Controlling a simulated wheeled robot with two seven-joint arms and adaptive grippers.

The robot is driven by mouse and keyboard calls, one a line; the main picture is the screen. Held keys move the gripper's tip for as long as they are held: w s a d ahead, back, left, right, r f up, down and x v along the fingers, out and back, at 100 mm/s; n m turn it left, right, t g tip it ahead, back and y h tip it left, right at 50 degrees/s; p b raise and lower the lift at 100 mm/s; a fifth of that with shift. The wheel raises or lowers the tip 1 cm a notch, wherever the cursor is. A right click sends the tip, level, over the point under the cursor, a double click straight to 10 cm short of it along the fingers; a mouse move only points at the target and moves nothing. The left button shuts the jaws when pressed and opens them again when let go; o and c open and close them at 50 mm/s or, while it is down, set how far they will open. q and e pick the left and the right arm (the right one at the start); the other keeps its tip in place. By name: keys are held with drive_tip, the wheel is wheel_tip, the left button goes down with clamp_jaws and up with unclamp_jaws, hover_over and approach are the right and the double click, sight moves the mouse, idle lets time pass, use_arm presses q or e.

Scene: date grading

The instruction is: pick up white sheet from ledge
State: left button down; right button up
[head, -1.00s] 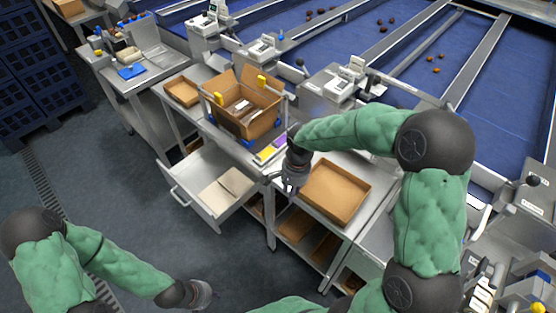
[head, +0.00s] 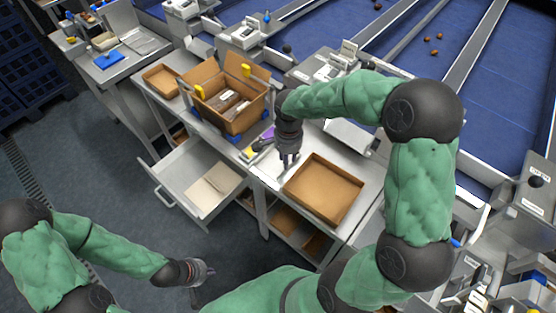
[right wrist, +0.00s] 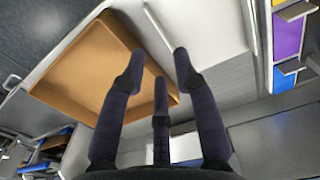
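A white sheet-like surface (head: 267,167) lies on the steel bench left of the shallow brown tray, partly hidden by my right gripper (head: 289,160). In the right wrist view the pale surface (right wrist: 205,28) lies beyond the fingers, with a thin pale bar across it; I cannot tell the sheet's edges from the bench top. My right gripper (right wrist: 155,68) has its fingers spread and nothing between them, above the bench beside the tray. My left gripper (head: 208,272) hangs low over the floor at the bottom left, away from the bench; its fingers are too small to read.
The shallow brown tray (head: 346,212) sits close right of my right gripper. An open carton (head: 232,118) with packs inside stands to the left. Yellow and purple cards (right wrist: 287,35) line a strip beside the bench. An open drawer (head: 176,192) juts out below, holding pale sheets (head: 216,180).

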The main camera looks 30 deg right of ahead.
sight(278, 159)
drive_tip(key=shift+w+f, duration=0.1)
drive_tip(key=shift+f, duration=0.45)
drive_tip(key=f, duration=0.1)
drive_tip(key=f+b, duration=0.1)
drive_tip(key=f, duration=0.3)
drive_tip(key=shift+w+a+b, duration=0.15)
drive_tip(key=shift+a+b, duration=0.2)
drive_tip(key=shift+b, duration=0.05)
clamp_jaws()
